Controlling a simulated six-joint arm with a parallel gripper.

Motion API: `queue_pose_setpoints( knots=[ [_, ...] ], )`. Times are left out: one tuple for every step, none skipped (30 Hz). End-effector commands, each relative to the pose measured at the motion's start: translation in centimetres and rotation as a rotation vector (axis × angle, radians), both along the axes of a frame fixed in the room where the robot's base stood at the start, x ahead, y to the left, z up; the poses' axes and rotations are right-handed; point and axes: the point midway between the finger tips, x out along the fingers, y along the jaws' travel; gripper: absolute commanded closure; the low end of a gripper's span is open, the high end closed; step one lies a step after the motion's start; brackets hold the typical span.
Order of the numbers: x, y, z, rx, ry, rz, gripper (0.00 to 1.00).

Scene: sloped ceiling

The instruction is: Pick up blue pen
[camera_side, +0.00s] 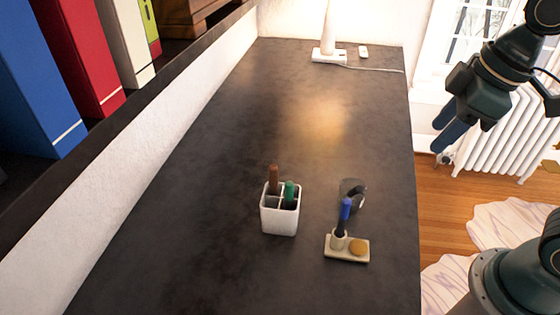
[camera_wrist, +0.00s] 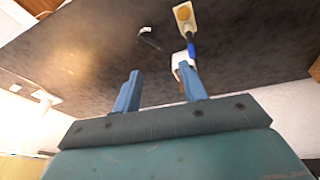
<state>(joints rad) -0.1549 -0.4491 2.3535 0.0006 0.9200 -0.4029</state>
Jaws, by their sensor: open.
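The blue pen (camera_side: 345,209) stands upright, slightly tilted, in a small cream holder (camera_side: 347,257) with a round orange-yellow piece beside the pen. In the wrist view the blue pen (camera_wrist: 191,50) and the holder (camera_wrist: 188,26) show at the top, beyond my right finger. My gripper (camera_side: 440,134) is raised off the right edge of the dark desk, well apart from the pen. In the wrist view my gripper (camera_wrist: 160,69) has its two blue fingers spread with nothing between them.
A white divided cup (camera_side: 279,220) with a brown pen (camera_side: 274,180) and a green pen (camera_side: 289,193) stands left of the holder. A dark object (camera_side: 353,192) is just behind the blue pen. A white lamp (camera_side: 328,54) stands at the back. The desk's middle is clear.

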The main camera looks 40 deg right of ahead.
Motion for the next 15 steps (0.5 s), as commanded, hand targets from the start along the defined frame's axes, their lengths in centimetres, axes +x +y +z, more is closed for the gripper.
queue_pose_setpoints(
  knots=[
    [0.7, 0.7, -0.4, -0.019, 0.025, 0.070, 0.58],
    [1.2, 1.1, -0.5, -0.030, 0.037, 0.111, 0.58],
    [1.7, 1.6, -0.8, -0.045, 0.051, 0.167, 0.58],
    [2.0, 2.0, -1.0, -0.055, 0.063, 0.209, 0.58],
    [2.4, 2.4, -1.2, -0.065, 0.074, 0.250, 0.58],
    [2.9, 2.9, -1.5, -0.079, 0.089, 0.306, 0.58],
    [3.3, 3.3, -1.8, -0.088, 0.100, 0.348, 0.58],
    [3.6, 3.8, -2.0, -0.097, 0.111, 0.391, 0.58],
    [4.1, 4.4, -2.4, -0.109, 0.126, 0.446, 0.58],
    [4.4, 4.8, -2.7, -0.118, 0.136, 0.488, 0.58],
    [4.7, 5.3, -3.0, -0.127, 0.147, 0.530, 0.58],
    [5.1, 5.9, -3.4, -0.137, 0.161, 0.587, 0.58],
    [5.4, 6.4, -3.8, -0.145, 0.173, 0.629, 0.58],
    [5.7, 6.8, -4.2, -0.153, 0.183, 0.670, 0.58],
    [6.0, 7.4, -4.6, -0.163, 0.196, 0.723, 0.58]
  ],
)
